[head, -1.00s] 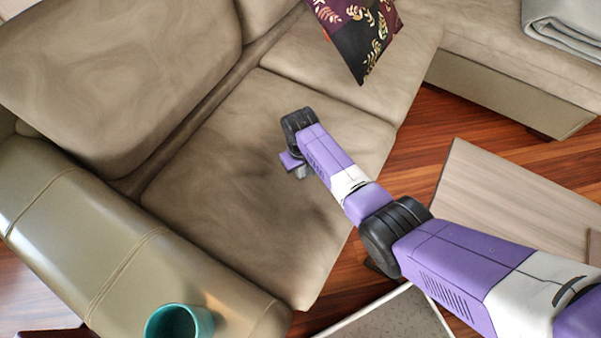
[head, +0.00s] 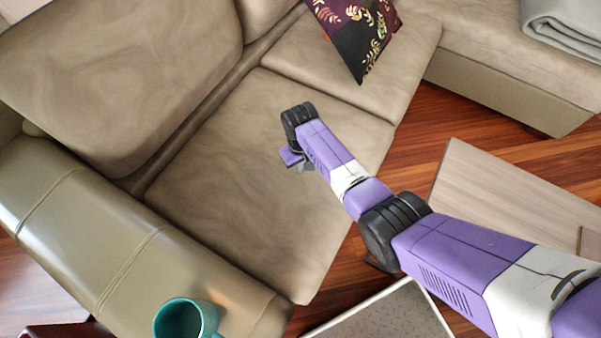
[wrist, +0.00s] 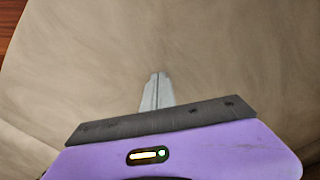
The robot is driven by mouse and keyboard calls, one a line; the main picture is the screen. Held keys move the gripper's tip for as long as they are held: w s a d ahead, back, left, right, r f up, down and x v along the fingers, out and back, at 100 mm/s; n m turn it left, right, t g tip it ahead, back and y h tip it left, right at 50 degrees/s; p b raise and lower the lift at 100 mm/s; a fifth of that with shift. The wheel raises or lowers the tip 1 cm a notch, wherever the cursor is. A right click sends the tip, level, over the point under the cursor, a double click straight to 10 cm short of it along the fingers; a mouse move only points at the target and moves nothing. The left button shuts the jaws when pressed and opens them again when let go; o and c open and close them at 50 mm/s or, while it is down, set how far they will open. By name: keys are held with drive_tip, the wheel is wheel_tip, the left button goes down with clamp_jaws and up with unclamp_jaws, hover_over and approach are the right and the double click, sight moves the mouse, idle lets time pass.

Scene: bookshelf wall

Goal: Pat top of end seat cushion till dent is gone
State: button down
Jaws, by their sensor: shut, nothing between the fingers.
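The end seat cushion (head: 235,200) is the beige one beside the sofa's armrest in the head view. Its top looks smooth and evenly shaded, with no clear hollow. It also fills most of the wrist view (wrist: 230,50). My gripper (head: 303,168) is over the right-middle part of this cushion, pointing down. In the wrist view its two fingers (wrist: 157,82) are together with nothing between them. I cannot tell whether the fingertips touch the fabric. My arm hides a small part of the cushion's right side.
A teal mug (head: 187,318) stands on the armrest (head: 120,245). A patterned pillow (head: 358,35) lies on the neighbouring seat. A pale wooden table (head: 500,190) and a grey-topped item (head: 395,315) are at the right, near my arm. A folded grey blanket (head: 565,28) is at upper right.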

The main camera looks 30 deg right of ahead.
drive_tip(key=shift+f+b, duration=0.3)
drive_tip(key=shift+f, duration=0.4)
wheel_tip(320, 180, up, 3)
drive_tip(key=p, duration=0.3)
drive_tip(key=shift+r, duration=0.25)
wheel_tip(320, 180, up, 3)
drive_tip(key=p, duration=0.3)
wheel_tip(320, 180, up, 8)
drive_tip(key=p, duration=0.2)
drive_tip(key=shift+w, duration=0.1)
